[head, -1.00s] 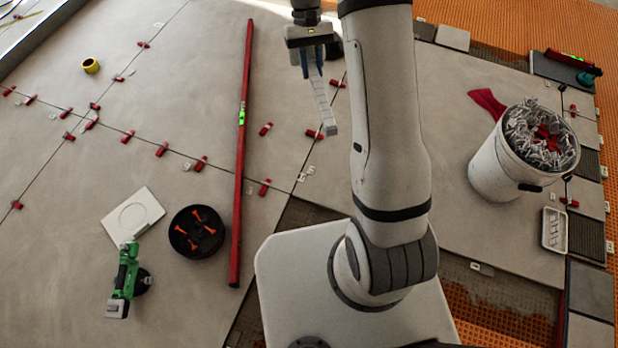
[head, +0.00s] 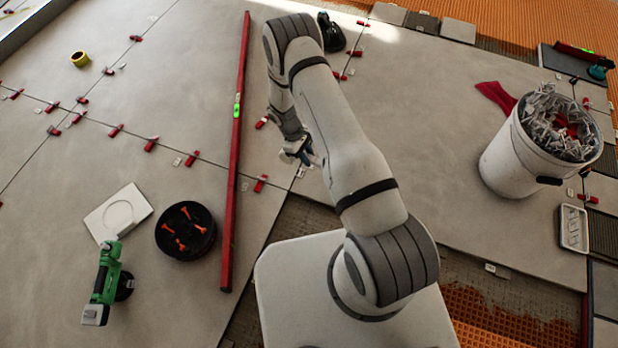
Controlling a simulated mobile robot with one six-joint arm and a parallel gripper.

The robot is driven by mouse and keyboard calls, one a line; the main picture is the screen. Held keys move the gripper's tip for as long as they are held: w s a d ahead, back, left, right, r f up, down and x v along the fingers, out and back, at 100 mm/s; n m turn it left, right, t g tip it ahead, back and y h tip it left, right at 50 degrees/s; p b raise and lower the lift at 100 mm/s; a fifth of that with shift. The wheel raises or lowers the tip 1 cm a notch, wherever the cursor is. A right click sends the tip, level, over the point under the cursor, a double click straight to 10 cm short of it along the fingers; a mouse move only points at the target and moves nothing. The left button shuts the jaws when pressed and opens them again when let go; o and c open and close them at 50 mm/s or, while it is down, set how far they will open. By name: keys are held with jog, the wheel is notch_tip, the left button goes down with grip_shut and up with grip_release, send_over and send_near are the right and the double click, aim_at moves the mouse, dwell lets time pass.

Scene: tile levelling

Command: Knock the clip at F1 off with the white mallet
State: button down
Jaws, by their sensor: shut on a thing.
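Red clips sit along the tile joints; one red clip (head: 261,184) is left of and below my gripper, and another (head: 262,122) is above and left. Small white tags lie by the clips, but their lettering is too small to read, so I cannot tell which clip is the named one. Contact between mallet and clip cannot be seen.
The long red level (head: 231,200) lies left of my gripper. A black round tray (head: 163,244) with orange pieces, a green tool (head: 104,283) and a white square plate (head: 104,226) lie further left. A white bucket (head: 500,165) of clips stands right. Tiles between level and bucket are mostly clear.

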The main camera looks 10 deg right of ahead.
jog(key=shift+n+t+h, duration=0.3)
jog(key=shift+n+t, duration=0.1)
jog(key=shift+n, duration=0.5)
jog(key=f+b, duration=0.1)
jog(key=f, duration=0.3)
jog(key=s+f+b, duration=0.1)
jog(key=f, duration=0.3)
jog(key=s+a+f+b, duration=0.1)
jog(key=f, duration=0.3)
jog(key=shift+s+b, duration=0.2)
jog(key=shift+b, duration=0.2)
jog(key=shift+s+f, duration=0.15)
jog(key=shift+f, duration=0.05)
jog(key=s, duration=0.1)
jog(key=s+a+f, duration=0.2)
jog(key=shift+s+a, duration=0.2)
jog(key=shift+s, duration=0.05)
jog(key=shift+f+b, duration=0.45)
jog(key=shift+f, duration=0.2)
jog(key=w+d+b, duration=0.2)
jog(key=w, duration=0.1)
jog(key=w+d+b, duration=0.1)
jog(key=shift+w+f, duration=0.15)
jog(key=shift+w, duration=0.15)
